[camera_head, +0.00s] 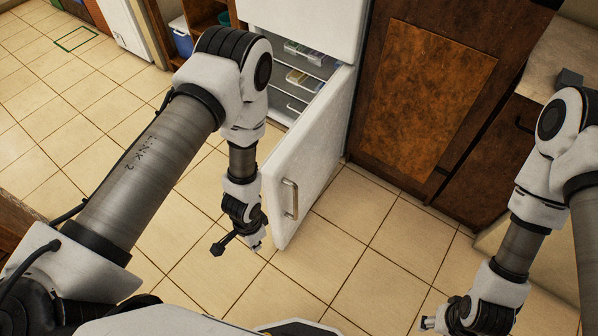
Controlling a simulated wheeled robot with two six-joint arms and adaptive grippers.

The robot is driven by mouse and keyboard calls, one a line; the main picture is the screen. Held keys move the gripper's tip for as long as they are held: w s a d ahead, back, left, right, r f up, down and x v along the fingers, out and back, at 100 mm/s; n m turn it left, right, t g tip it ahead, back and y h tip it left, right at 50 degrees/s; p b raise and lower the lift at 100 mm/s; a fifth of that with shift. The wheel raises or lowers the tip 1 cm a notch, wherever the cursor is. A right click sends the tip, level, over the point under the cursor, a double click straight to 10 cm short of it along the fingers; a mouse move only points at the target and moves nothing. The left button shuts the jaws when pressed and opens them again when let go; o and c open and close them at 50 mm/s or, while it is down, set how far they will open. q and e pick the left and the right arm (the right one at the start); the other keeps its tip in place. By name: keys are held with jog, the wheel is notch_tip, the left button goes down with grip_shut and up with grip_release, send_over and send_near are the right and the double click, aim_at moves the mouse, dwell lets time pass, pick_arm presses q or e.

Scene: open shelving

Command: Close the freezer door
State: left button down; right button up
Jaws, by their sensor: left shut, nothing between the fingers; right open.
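The white freezer door (316,152) stands wide open, swung out toward me, with its hinge side at the right. A metal handle (290,199) is on its outer face near the free edge. Behind it, the freezer's interior (302,75) shows shelves with several packed items. My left gripper (256,243) hangs low, just left of the door's free edge; it is shut and empty. Whether it touches the door cannot be told. My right gripper (428,323) is at the bottom right, away from the door, open and empty. Part of the freezer opening is hidden by my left arm.
A brown wooden cabinet (425,85) stands right of the freezer, with a counter (560,60) further right. Open shelving with a blue bin (182,40) is at the upper left. The tiled floor (385,250) is clear in front of the door and cabinet.

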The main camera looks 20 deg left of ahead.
pick_arm(q)
jog(key=w+d+r+m+t+y+p, duration=0.1)
jog(key=w+d+r+m+y+p, duration=0.15)
jog(key=w+d+r+m, duration=0.4)
jog(key=w+d+r+m+y+p, duration=0.1)
jog(key=w+r+m+p, duration=0.15)
jog(key=w, duration=0.65)
jog(key=w+d+r+m+t+y+p, duration=0.1)
jog(key=w+d+r+m+p, duration=0.2)
jog(key=w+m, duration=0.35)
jog(key=n+b, duration=0.1)
jog(key=b, duration=1.7)
send_over(287, 173)
jog(key=d, duration=0.2)
jog(key=f, duration=0.9)
jog(key=shift+s+d+f, duration=0.1)
jog(key=shift+s+d, duration=0.05)
jog(key=shift+s, duration=0.1)
